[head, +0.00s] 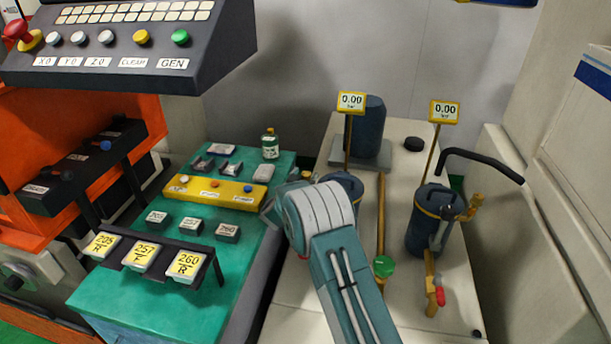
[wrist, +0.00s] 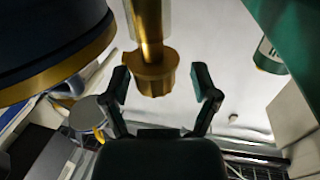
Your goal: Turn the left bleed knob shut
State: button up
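In the wrist view, a brass knob (wrist: 155,76) on a brass stem sits between the two fingertips of my gripper (wrist: 162,86), which are spread with a gap on each side. This appears to be the left bleed knob. A dark blue canister (wrist: 45,35) with a gold band is just to its left. In the head view, the left canister (head: 347,183) shows only partly behind my arm, and its bleed knob and my fingers are hidden. The right canister (head: 425,222) has brass fittings (head: 473,206) at its side.
Gauge signs reading 0.00 (head: 351,103) stand above the canisters. A green-handled valve (head: 384,266) and a red-handled valve (head: 438,296) are to the right of my arm. A green bench (head: 150,303) with labelled blocks and a small bottle (head: 270,145) is on the left.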

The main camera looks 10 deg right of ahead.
aim_at(305, 173)
notch_tip(305, 173, up, 10)
jog(key=shift+f, duration=0.1)
dwell(0.6)
jog(key=shift+a, duration=0.1)
